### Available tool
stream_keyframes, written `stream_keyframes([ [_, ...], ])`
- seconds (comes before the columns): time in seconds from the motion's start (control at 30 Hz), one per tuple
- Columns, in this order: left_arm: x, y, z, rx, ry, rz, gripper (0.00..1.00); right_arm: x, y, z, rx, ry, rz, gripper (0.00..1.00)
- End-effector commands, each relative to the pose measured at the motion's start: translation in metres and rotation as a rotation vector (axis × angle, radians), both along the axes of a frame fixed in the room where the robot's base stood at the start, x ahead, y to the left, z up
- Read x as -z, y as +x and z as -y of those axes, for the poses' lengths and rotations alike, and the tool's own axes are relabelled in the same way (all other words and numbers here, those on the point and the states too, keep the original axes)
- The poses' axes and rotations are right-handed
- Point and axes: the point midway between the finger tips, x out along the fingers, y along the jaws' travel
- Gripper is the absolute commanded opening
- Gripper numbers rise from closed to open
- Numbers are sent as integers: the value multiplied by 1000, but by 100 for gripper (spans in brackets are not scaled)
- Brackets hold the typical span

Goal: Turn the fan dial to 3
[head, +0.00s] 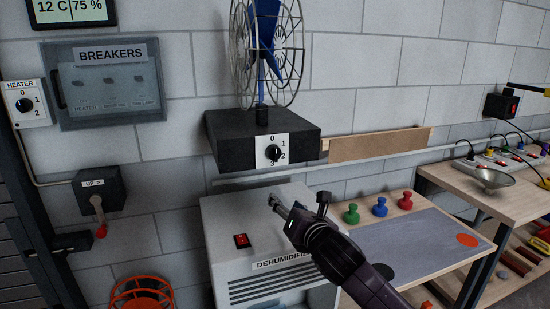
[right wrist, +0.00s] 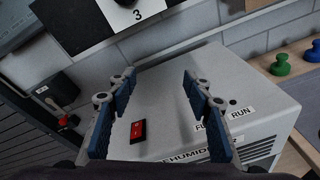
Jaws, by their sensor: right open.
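The fan dial (head: 273,153) is a black knob on a white plate marked 0, 1, 2 and 3, on the front of the black fan base (head: 225,140). Its pointer seems to face the lower right, near 2, but it is too small to be sure. The blue-bladed caged fan (head: 265,45) stands on the base. My right gripper (head: 279,203) is open and empty, below the dial and in front of the dehumidifier. In the right wrist view its fingers (right wrist: 158,90) are spread, and the plate's 3 (right wrist: 137,14) shows at the top. My left gripper is out of view.
The white dehumidifier (head: 220,220) with a red switch (head: 241,241) stands under the fan base. A breaker box (head: 108,85), heater dial (head: 25,104) and lever switch (head: 98,205) are on the left wall. A bench with coloured pegs (head: 380,207) is at right.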

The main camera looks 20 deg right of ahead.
Motion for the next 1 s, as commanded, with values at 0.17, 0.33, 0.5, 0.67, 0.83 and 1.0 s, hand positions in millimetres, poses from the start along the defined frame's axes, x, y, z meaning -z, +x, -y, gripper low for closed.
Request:
stream_keyframes([
  [0.17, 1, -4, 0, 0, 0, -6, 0, -80, 10, 3, -48, -328, 147, 46],
  [0.33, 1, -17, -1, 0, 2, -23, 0, -105, 13, 3, -57, -444, 192, 46],
  [0.5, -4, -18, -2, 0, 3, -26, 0, -107, 28, 3, -57, -448, 193, 46],
  [0.67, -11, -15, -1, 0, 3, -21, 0, -107, 52, 2, -57, -447, 191, 46],
  [0.83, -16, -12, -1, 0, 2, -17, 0, -107, 73, 1, -57, -447, 191, 46],
  [1.0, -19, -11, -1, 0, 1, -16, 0, -106, 86, 1, -57, -447, 193, 46],
])
